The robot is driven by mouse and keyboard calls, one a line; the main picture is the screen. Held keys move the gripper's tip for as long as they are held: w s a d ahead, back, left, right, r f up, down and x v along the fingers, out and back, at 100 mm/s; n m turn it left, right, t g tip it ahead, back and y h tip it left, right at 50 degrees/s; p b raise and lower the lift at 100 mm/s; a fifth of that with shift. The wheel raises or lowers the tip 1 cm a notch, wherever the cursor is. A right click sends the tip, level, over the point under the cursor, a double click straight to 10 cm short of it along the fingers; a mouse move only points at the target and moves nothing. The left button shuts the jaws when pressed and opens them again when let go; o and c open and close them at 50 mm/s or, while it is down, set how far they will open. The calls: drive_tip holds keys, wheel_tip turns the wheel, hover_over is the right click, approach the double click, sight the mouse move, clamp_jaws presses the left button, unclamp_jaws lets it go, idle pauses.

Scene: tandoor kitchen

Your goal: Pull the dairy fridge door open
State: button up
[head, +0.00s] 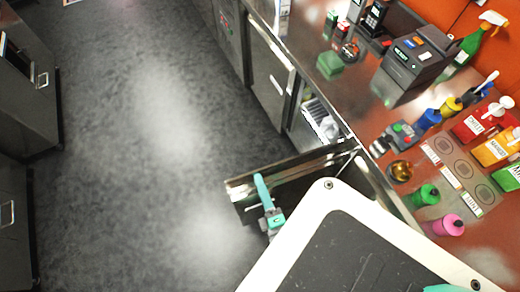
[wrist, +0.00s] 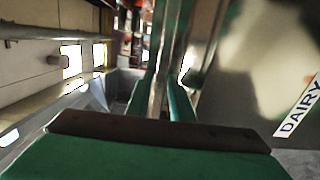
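The dairy fridge door (head: 318,160) stands swung out from the counter front in the head view, well open. In the wrist view its panel (wrist: 245,90) fills the right side and carries a white DAIRY label (wrist: 298,106). My gripper (head: 262,188) is at the door's free end in the head view. In the wrist view, the two green fingers of my gripper (wrist: 160,98) lie on either side of a narrow upright metal edge or bar. I cannot tell if they press on it. My arm hides part of the door in the head view.
The open fridge compartment (head: 318,118) shows pale contents. The counter (head: 345,90) holds a black till machine (head: 412,60), sauce containers (head: 480,122) and bottles. Grey floor (head: 150,140) is clear to the left, up to dark cabinets (head: 28,85) at the far left.

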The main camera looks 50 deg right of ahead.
drive_tip(key=shift+a, duration=0.15)
drive_tip(key=v, duration=1)
drive_tip(key=shift+s, duration=0.25)
drive_tip(key=shift+a, duration=0.15)
